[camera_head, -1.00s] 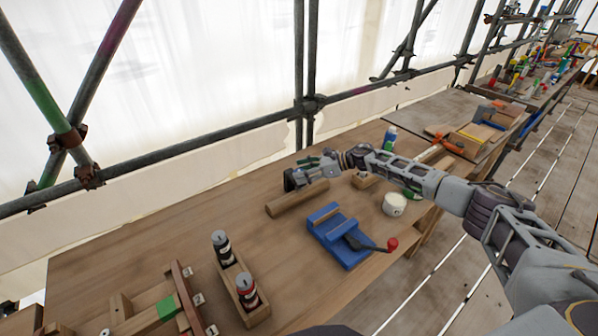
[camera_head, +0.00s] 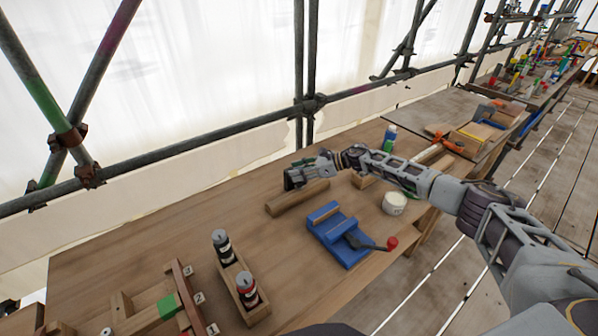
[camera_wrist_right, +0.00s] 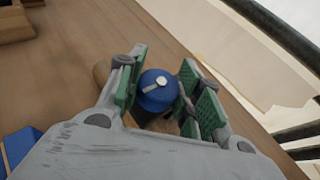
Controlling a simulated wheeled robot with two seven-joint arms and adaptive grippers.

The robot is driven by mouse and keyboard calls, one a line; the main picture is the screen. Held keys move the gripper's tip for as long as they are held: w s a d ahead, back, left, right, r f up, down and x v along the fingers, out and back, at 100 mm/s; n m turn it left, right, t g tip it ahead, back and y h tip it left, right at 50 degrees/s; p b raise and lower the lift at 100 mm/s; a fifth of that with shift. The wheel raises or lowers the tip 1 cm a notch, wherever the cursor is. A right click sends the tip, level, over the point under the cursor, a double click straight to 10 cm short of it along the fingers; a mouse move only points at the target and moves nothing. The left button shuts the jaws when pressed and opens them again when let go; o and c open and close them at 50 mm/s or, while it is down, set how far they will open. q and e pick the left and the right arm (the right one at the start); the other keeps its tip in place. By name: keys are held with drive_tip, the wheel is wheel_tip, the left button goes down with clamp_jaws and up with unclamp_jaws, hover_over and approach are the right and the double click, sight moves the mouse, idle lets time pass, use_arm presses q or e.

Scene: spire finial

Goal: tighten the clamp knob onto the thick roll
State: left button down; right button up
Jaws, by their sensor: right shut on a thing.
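A blue round knob (camera_wrist_right: 158,97) with a light pointer mark on top shows in the right wrist view. My right gripper (camera_wrist_right: 160,90) is shut on it, with green-padded fingers on either side. In the head view the right gripper (camera_head: 293,178) is over the back of the bench, and the knob is hidden there. A long brown wooden-looking piece (camera_head: 285,204) lies just below the gripper; I cannot tell whether it is the thick roll. My left gripper is not in view.
A blue vise (camera_head: 338,236) with a red-tipped handle stands in front of the gripper. A white tub (camera_head: 394,203) and a blue-capped bottle (camera_head: 390,138) are to the right. A wooden holder (camera_head: 252,303) with two dark bottles is at front left. Scaffold tubes run behind.

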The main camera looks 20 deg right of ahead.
drive_tip(key=shift+p, duration=0.3)
drive_tip(key=shift+s+m+t+h+p, duration=0.1)
drive_tip(key=shift+m+t+h+p, duration=0.8)
drive_tip(key=shift+m+t+p, duration=0.5)
drive_tip(key=m+t+h+p, duration=0.2)
drive_tip(key=p, duration=0.3)
drive_tip(key=shift+m+h, duration=0.3)
drive_tip(key=shift+m, duration=0.1)
drive_tip(key=shift+a+r+m+t+h+p, duration=0.1)
drive_tip(key=shift+m+t+h+p, duration=0.2)
drive_tip(key=shift+p, duration=0.25)
drive_tip(key=shift+a+r+m, duration=0.1)
drive_tip(key=shift+a+m, duration=0.05)
drive_tip(key=shift+m, duration=0.15)
drive_tip(key=shift+m+t+h, duration=0.4)
drive_tip(key=shift+t+h, duration=0.1)
drive_tip(key=shift+h, duration=0.1)
drive_tip(key=shift+w+m+t+h, duration=0.2)
drive_tip(key=shift+m+t+h, duration=0.3)
drive_tip(key=shift+m+h, duration=0.9)
drive_tip(key=shift+r+m+h, duration=0.1)
drive_tip(key=shift+m+h, duration=0.2)
drive_tip(key=shift+h, duration=0.1)
